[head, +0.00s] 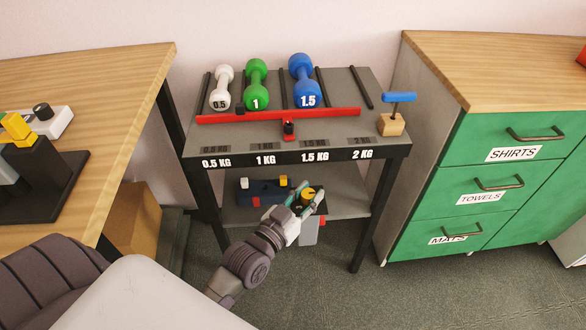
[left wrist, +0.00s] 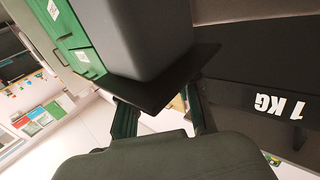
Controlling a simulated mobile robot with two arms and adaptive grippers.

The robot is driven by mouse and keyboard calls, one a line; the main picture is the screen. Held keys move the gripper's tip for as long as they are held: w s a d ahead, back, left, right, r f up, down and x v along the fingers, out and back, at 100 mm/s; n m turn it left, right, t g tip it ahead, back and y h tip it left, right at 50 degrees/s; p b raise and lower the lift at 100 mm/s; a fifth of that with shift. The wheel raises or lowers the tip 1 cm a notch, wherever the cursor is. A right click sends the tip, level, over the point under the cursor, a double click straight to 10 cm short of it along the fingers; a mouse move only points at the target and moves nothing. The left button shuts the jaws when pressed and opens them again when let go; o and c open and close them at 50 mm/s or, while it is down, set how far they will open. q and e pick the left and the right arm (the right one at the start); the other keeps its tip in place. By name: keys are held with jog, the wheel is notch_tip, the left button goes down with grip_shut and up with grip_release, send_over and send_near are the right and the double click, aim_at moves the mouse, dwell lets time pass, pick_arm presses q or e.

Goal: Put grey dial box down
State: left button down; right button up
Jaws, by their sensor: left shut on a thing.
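My left gripper (head: 303,208) is shut on the grey dial box (head: 309,234), in front of the rack's lower shelf (head: 346,205). A yellow round part and a small red part show by the gripper. The fingers hide much of the box. In the left wrist view, a grey block-shaped body (left wrist: 145,35) with a dark flat plate stands between the two fingers of my left gripper (left wrist: 160,115). Whether the box touches the shelf cannot be told. My right gripper is not in view.
The rack top (head: 345,125) holds white, green and blue dumbbells and a wooden block with a blue handle (head: 391,122). A dark blue box (head: 262,192) sits on the lower shelf, left of my gripper. Rack legs, a wooden table (head: 110,85) and green drawers (head: 480,160) flank the space.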

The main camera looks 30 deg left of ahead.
pick_arm(q)
jog(key=shift+w+a+r, duration=0.1)
jog(key=shift+w+r, duration=0.1)
jog(key=shift+r, duration=0.15)
jog(key=w+d+f+b, duration=0.1)
jog(key=w+b, duration=0.1)
jog(key=w, duration=0.6)
jog(key=w+d+f+b, duration=0.1)
jog(key=w+f+b, duration=0.1)
jog(key=w, duration=0.7)
jog(key=shift+w+d+f, duration=0.2)
jog(key=shift+w+f, duration=0.1)
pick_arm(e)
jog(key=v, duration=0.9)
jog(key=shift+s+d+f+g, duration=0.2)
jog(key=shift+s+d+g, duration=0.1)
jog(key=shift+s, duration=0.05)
pick_arm(q)
jog(key=shift+f, duration=0.15)
jog(key=c, duration=0.8)
grip_release()
jog(key=shift+f, duration=0.1)
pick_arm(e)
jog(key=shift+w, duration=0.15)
